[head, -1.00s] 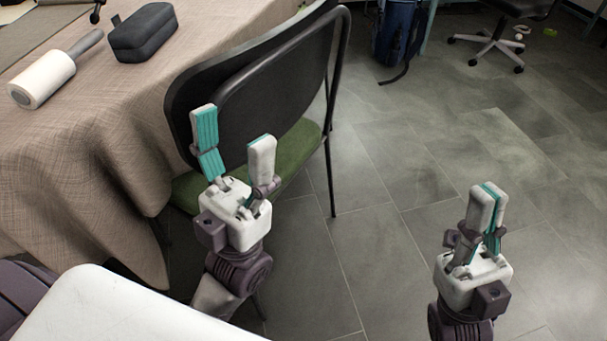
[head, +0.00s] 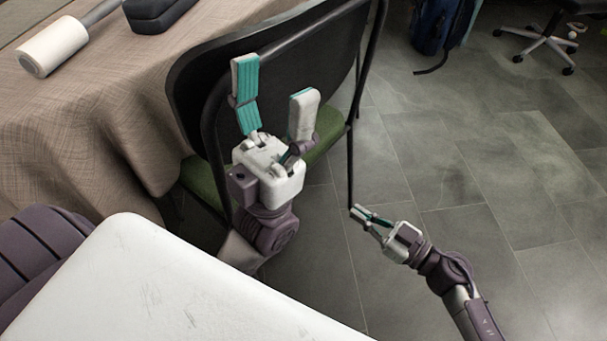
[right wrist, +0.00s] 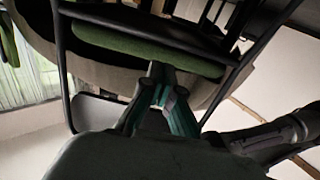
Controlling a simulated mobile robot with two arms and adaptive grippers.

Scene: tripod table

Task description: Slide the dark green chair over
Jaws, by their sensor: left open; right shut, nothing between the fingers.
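The dark green chair has a black back (head: 310,75), a dark metal frame and a green seat (head: 325,135). It stands beside the cloth-covered table in the head view. My left gripper (head: 275,95) is open, in front of the chair's back in the picture; I cannot tell if it touches. My right gripper (head: 362,212) is shut and empty, low by the foot of the chair's right-hand leg; contact is unclear. The right wrist view looks up past the shut fingers (right wrist: 160,85) at the green seat's edge (right wrist: 150,45) and dark frame bars.
The table with its beige cloth (head: 90,130) is on the left, holding a white roller (head: 52,46) and a dark case (head: 155,12). A blue backpack (head: 435,25) and a wheeled chair base (head: 540,40) stand far back. The tiled floor (head: 480,160) at right is clear.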

